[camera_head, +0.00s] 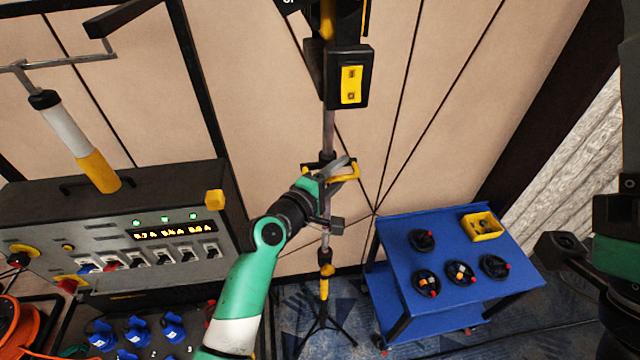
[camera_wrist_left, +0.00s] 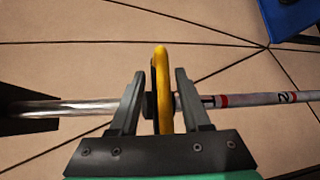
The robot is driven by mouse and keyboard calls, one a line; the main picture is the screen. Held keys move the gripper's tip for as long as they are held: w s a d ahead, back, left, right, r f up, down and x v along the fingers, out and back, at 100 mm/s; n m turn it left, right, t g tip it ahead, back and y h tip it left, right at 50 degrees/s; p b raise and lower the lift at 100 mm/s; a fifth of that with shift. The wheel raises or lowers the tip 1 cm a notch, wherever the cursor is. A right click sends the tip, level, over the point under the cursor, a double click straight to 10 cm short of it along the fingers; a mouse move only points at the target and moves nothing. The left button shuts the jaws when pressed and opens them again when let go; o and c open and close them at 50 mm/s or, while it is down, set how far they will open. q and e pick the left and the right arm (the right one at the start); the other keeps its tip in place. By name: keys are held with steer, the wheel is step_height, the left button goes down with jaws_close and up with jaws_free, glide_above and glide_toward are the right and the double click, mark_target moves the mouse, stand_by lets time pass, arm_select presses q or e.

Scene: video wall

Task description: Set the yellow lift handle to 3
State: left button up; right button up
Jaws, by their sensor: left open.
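The yellow lift handle (camera_head: 345,176) sits on an upright metal pole (camera_head: 328,130) in the middle of the head view. In the left wrist view the handle (camera_wrist_left: 162,85) stands between the two fingers of my left gripper (camera_wrist_left: 160,74), with a gap to each finger. My left gripper (camera_head: 334,171) is open around the handle. The pole (camera_wrist_left: 250,99) runs across the wrist view, with red bands and a "2" to the right of the handle. No "3" can be read. My right arm shows at the right edge; its jaw state is unclear.
A black box with a yellow panel (camera_head: 351,84) is on the pole above the handle. A grey control console (camera_head: 100,225) stands at left. A blue cart (camera_head: 395,240) with black round items and a yellow bin (camera_head: 482,226) stands at right. The tripod foot (camera_head: 325,325) is on the carpet.

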arm_select(q)
steer(key=p+v, duration=0.1)
steer(key=v, duration=0.9)
steer(key=shift+s, duration=0.15)
steer(key=shift+a, duration=0.1)
steer(key=s+a+r+m+t+y, duration=0.15)
steer(key=a+r+t, duration=0.25)
steer(key=r, duration=0.7)
steer(key=s+a+r+m+t, duration=0.3)
steer(key=a+r, duration=0.1)
steer(key=r, duration=0.8)
steer(key=s+a+r+m+t+y, duration=0.3)
steer(key=s+a+r+m, duration=0.1)
steer(key=s+r, duration=0.2)
steer(key=s+a+r+m+t+y, duration=0.3)
steer(key=s+a+r+m+t, duration=0.1)
steer(key=s+r, duration=0.3)
steer(key=shift+s+a+r, duration=0.2)
steer(key=shift+s+a, duration=0.1)
steer(key=shift+s, duration=0.7)
